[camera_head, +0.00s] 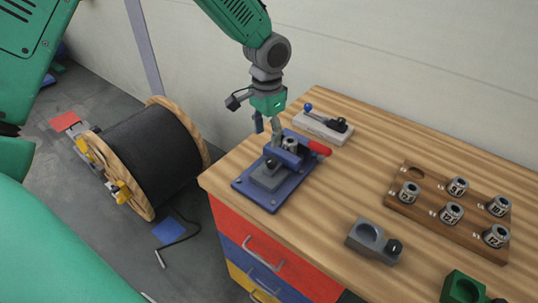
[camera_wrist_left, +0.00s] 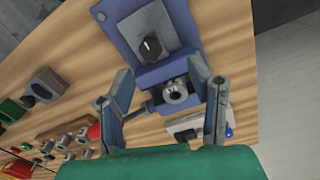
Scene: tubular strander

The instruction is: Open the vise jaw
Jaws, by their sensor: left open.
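The blue vise (camera_head: 270,186) lies on the front left part of the wooden bench. It has a grey block on its base plate, a blue jaw with a round metal sleeve, and a red handle (camera_head: 319,148) at its right. My left gripper (camera_head: 268,130) is open and points down just above the jaw end of the vise. In the left wrist view the vise (camera_wrist_left: 138,25) shows with the metal sleeve (camera_wrist_left: 175,92) between the two spread fingers of the gripper (camera_wrist_left: 160,72). I cannot tell whether either finger touches it. My right gripper is not in view.
A grey block with a blue-knobbed lever (camera_head: 324,127) stands behind the vise. A wooden rack (camera_head: 430,218) with several metal dies is at the right. A grey ring block (camera_head: 373,242) and a green block (camera_head: 463,287) lie nearer. A black cable reel (camera_head: 150,150) stands on the floor.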

